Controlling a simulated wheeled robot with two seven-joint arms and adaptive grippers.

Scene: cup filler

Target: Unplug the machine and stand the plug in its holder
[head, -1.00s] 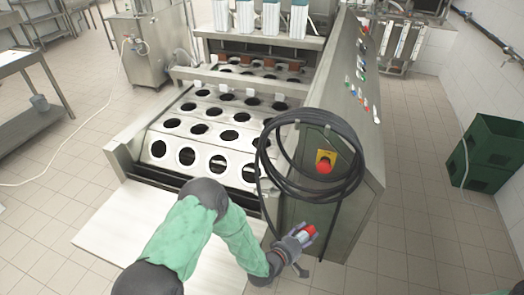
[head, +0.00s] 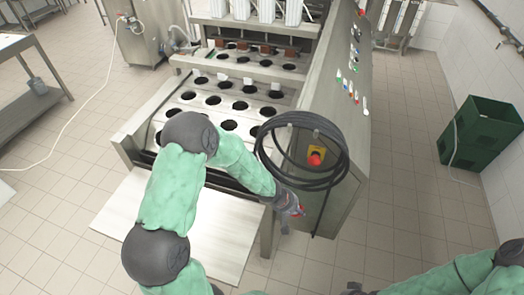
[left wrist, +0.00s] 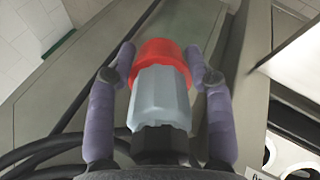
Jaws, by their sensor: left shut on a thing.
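The plug (left wrist: 160,90) has a red front and a pale grey body, with a black rear part. My left gripper (head: 291,208) is shut on it, with one purple finger on each side in the left wrist view. The black cable (head: 270,165) hangs in a coil on the machine's end panel (head: 325,195). I cannot make out the plug's holder or a socket. A dark end of my right arm (head: 355,287) just shows at the bottom edge; its fingers are not visible.
A red button on a yellow plate (head: 316,150) sits on the panel inside the coil. The machine's cup plate (head: 215,104) lies to the left, with a pale board (head: 180,225) below it. Green crates (head: 482,130) stand at the right. The floor between is clear.

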